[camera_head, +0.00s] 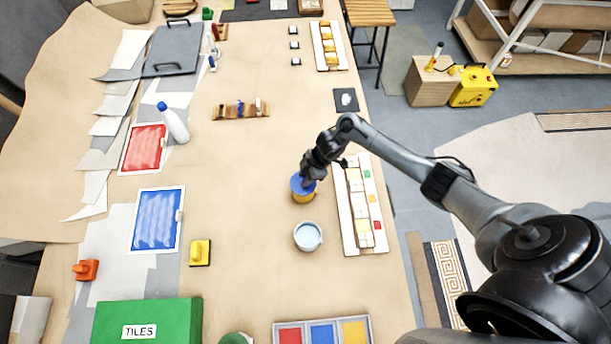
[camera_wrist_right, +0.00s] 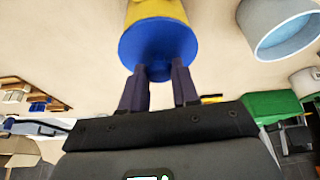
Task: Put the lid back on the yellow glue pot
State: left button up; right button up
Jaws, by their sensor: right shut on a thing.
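The yellow glue pot (camera_head: 305,198) stands on the table left of the tile strip, and its yellow side also shows at the top of the right wrist view (camera_wrist_right: 156,10). The blue lid (camera_head: 298,184) is at the pot's mouth, with no clear gap between them; I cannot tell whether it is fully seated. In the right wrist view the lid (camera_wrist_right: 156,45) is a round blue disc between me and the pot. My right gripper (camera_head: 307,180) is above the pot, shut on the lid, its dark fingers (camera_wrist_right: 160,77) reaching the lid. My left gripper is out of view.
A white pot of pale blue liquid (camera_head: 308,237) stands just in front of the glue pot. A long tile panel (camera_head: 347,236) lies close to the right. A small wooden rack (camera_head: 241,111) is farther back left. The table left of the pot is clear.

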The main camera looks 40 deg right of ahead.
jog(key=o, duration=1.6)
jog(key=shift+r, duration=0.1)
jog(key=shift+r+p, duration=0.4)
jog(key=shift+p, duration=0.2)
notch_tip(320, 180, up, 4)
jog(key=p, duration=0.4)
jog(key=shift+r+p, duration=0.3)
jog(key=shift+r, duration=0.7)
